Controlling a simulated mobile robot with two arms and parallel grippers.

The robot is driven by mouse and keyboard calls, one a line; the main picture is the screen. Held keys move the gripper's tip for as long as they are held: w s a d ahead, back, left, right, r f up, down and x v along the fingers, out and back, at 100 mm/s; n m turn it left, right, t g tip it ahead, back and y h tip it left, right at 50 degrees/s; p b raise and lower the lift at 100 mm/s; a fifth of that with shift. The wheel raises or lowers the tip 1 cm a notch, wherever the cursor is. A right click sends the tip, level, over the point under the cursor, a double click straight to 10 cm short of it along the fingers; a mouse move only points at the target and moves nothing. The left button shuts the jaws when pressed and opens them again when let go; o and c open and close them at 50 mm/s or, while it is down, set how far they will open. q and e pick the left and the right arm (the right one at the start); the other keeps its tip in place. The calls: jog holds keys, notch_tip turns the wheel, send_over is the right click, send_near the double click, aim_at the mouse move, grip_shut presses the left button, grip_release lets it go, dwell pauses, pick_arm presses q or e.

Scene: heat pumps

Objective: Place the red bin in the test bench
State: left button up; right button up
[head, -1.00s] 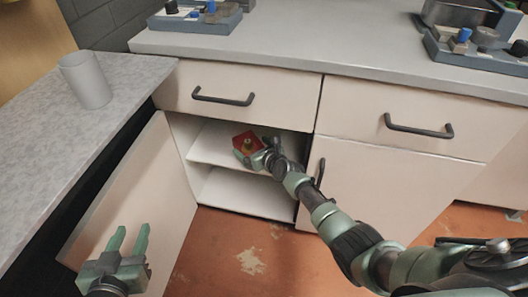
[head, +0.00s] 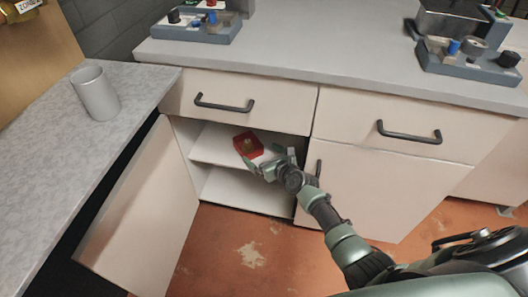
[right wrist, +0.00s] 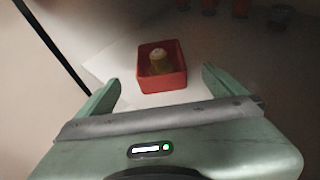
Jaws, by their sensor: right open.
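The red bin (head: 248,145) stands on the upper shelf (head: 212,146) inside the open cabinet, with a yellowish part in it. In the right wrist view the red bin (right wrist: 162,66) sits just beyond and between my finger tips, apart from both. My right gripper (head: 268,164) is open and empty, at the cabinet opening, just in front and to the right of the bin; its fingers also show in the right wrist view (right wrist: 160,86). Two blue-grey trays with parts, on the left (head: 190,27) and right (head: 468,64), are on the countertop; I cannot tell which is the test bench. My left gripper is not in view.
The cabinet door (head: 140,215) hangs open at the left. A closed door (head: 365,190) and drawers bound the opening. A grey cup (head: 96,94) stands on the left counter. The grey countertop (head: 310,50) is clear between the trays.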

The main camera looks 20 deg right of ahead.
jog(key=shift+s+r, duration=0.15)
jog(key=shift+s, duration=0.15)
jog(key=s+a+n+g+y, duration=0.1)
jog(key=s+a+n+g, duration=0.25)
jog(key=s+n, duration=0.6)
jog(key=s+a+n+g+y, duration=0.15)
jog(key=s+a+n, duration=0.25)
jog(key=s+n, duration=0.5)
jog(key=s+d+r+n+g+h, duration=0.2)
jog(key=s+r+n, duration=0.1)
jog(key=s+n, duration=0.5)
jog(key=s+d+r+n+g+h, duration=0.2)
jog(key=s+d+r+n+h, duration=0.1)
jog(key=s+n, duration=0.6)
jog(key=s, duration=0.2)
jog(key=shift+s+g, duration=0.4)
jog(key=shift+d, duration=0.1)
